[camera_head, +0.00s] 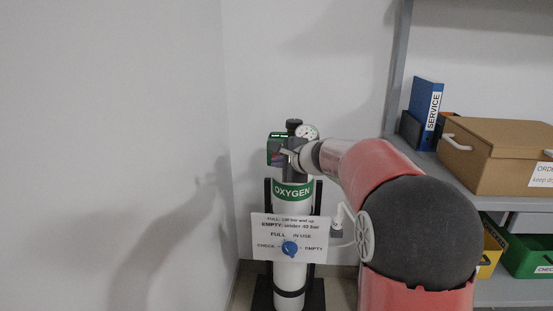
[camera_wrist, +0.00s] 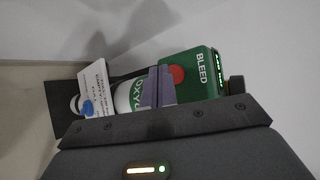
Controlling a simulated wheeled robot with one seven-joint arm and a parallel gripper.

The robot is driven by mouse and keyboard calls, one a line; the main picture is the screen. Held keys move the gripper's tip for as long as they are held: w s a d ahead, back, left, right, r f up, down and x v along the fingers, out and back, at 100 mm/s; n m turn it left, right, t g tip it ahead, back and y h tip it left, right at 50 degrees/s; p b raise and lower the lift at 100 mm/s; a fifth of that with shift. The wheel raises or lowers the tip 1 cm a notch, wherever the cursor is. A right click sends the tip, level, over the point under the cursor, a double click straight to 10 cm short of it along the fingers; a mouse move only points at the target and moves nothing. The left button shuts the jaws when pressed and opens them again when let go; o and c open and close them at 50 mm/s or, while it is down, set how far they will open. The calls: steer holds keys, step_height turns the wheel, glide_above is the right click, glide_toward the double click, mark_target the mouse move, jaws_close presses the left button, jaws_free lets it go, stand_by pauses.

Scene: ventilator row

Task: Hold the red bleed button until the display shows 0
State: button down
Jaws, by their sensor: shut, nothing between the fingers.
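The red bleed button (camera_wrist: 177,74) sits on a green box marked BLEED (camera_wrist: 200,82) in the wrist view. In the head view my gripper hides the button. The display (camera_head: 279,134) glows green on the box at the cylinder's top; its digits are too small to read. It also shows edge-on in the wrist view (camera_wrist: 217,64). My gripper (camera_wrist: 160,82) is shut and empty, its fingertips right beside the button and overlapping its left edge. I cannot tell whether they touch or press it. In the head view my gripper (camera_head: 290,155) is at the box.
The white oxygen cylinder (camera_head: 293,205) stands in a dark stand near the wall corner. A white sign with a blue knob (camera_head: 289,249) hangs on its front. A round gauge (camera_head: 307,132) sits on top. A shelf at right holds a cardboard box (camera_head: 490,160) and a blue binder (camera_head: 425,105).

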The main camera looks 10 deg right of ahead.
steer(key=shift+w+d, duration=0.1)
steer(key=shift+w, duration=0.2)
steer(key=shift+w+d, duration=0.1)
steer(key=shift+w, duration=0.2)
stand_by(0.6)
stand_by(2.5)
steer(key=shift+s+a+b, duration=0.2)
steer(key=shift+s+b, duration=0.2)
steer(key=shift+s, duration=0.3)
steer(key=shift+s, duration=0.1)
steer(key=shift+s+a+b, duration=0.25)
steer(key=shift+s+b, duration=0.1)
steer(key=shift+s, duration=0.4)
steer(key=shift+s+a+b, duration=0.3)
steer(key=shift+s, duration=0.5)
steer(key=shift+s+a+b, duration=0.25)
steer(key=shift+s+b, duration=0.1)
steer(key=shift+s, duration=0.4)
